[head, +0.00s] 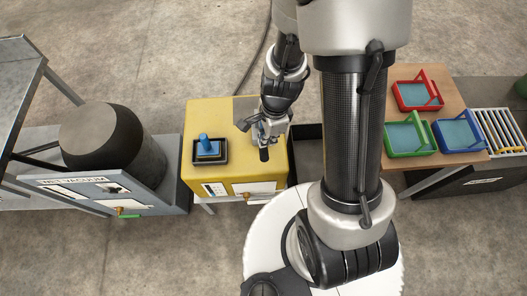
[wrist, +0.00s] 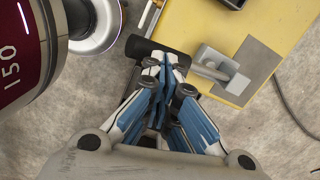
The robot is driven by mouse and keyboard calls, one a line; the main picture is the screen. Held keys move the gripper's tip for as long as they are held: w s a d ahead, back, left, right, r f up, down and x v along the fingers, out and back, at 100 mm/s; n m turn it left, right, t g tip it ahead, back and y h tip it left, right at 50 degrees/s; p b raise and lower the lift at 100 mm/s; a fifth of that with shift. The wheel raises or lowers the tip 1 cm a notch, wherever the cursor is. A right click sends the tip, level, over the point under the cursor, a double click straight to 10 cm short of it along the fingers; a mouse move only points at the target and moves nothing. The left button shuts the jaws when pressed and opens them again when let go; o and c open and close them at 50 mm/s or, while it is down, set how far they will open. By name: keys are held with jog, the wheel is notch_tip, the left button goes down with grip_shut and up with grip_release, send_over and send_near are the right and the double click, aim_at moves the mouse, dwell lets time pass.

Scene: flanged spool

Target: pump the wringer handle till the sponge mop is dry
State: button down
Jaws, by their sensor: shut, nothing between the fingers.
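A black cylindrical grip (wrist: 136,47) on a short metal rod joins a grey bracket (wrist: 218,68) at the edge of a yellow-topped stand (head: 223,117). It looks like the wringer handle; in the head view the black grip (head: 264,154) shows just below my gripper (head: 258,134). In the wrist view my gripper (wrist: 166,66) is shut, with its blue-and-white fingers together and nothing between them. The fingertips overlap the grip; I cannot tell whether they touch it. A blue block with an upright stub (head: 206,146) sits in a black tray on the stand. I cannot make out a sponge mop for certain.
A grey unit marked vacuum (head: 95,188) with a dark drum (head: 110,142) stands at left. At right, a wooden table (head: 445,100) holds red, green and blue trays, beside a roller conveyor (head: 497,128). Concrete floor behind the stand is mostly clear.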

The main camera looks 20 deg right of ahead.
aim_at(266, 150)
jog(key=shift+a+f+b, duration=0.15)
jog(key=shift+f+b, duration=0.75)
jog(key=shift+f, duration=0.55)
notch_tip(266, 150, down, 4)
jog(key=b, duration=0.3)
jog(key=shift+f+b, duration=0.2)
jog(key=shift+b, duration=0.2)
jog(key=shift+r, duration=0.1)
jog(key=d, duration=0.1)
jog(key=d+r+p, duration=0.1)
jog(key=d, duration=0.1)
jog(key=shift+r, duration=0.1)
